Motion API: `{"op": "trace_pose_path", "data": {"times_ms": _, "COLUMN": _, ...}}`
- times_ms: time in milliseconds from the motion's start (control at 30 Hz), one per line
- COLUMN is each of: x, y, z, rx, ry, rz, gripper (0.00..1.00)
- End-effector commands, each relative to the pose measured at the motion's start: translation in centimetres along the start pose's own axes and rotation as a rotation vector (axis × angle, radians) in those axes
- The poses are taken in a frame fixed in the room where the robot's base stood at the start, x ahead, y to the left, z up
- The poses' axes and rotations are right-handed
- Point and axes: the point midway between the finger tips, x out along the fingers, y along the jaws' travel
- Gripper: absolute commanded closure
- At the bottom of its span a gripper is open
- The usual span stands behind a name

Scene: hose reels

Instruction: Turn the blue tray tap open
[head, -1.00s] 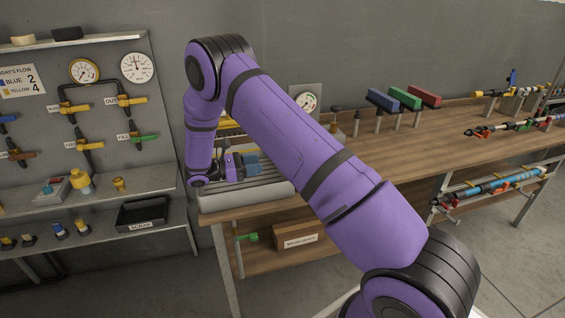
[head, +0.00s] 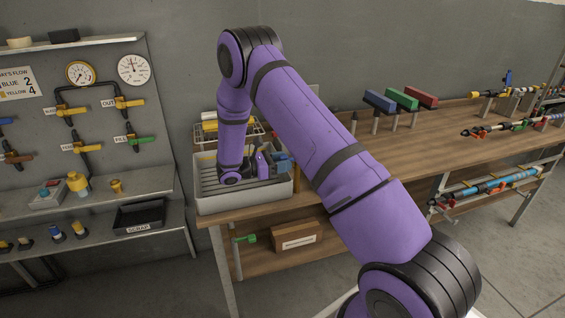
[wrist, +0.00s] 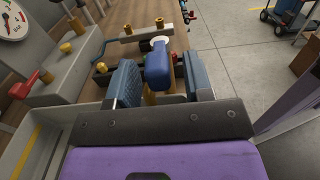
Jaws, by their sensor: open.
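The blue tap handle (wrist: 158,68) shows in the wrist view, with a pale round end at its far side and brass fittings under and beside it. My gripper (wrist: 159,77) is open, with one blue-grey finger on each side of the handle. A gap shows between the handle and each finger, so I see no grip on it. In the head view my gripper (head: 272,164) is over the right part of the grey tray (head: 245,202). There my arm and hand hide the tap, and I cannot make out its handle.
A red-handled tap (wrist: 24,86) and a gauge (wrist: 13,22) stand left of my gripper in the wrist view. Blue, green and red blocks on posts (head: 402,98) stand farther right on the bench (head: 440,135). A panel of taps (head: 90,120) is at the left.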

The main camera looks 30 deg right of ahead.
Motion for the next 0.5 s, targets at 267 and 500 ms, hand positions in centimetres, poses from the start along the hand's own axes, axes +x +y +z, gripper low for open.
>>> {"op": "trace_pose_path", "data": {"times_ms": 267, "x": 0.05, "y": -0.01, "z": 0.00, "rx": 0.000, "ry": 0.000, "rz": 0.000, "gripper": 0.58}}
{"op": "trace_pose_path", "data": {"times_ms": 500, "x": 0.04, "y": 0.00, "z": 0.01, "rx": 0.000, "ry": 0.000, "rz": 0.000, "gripper": 1.00}}
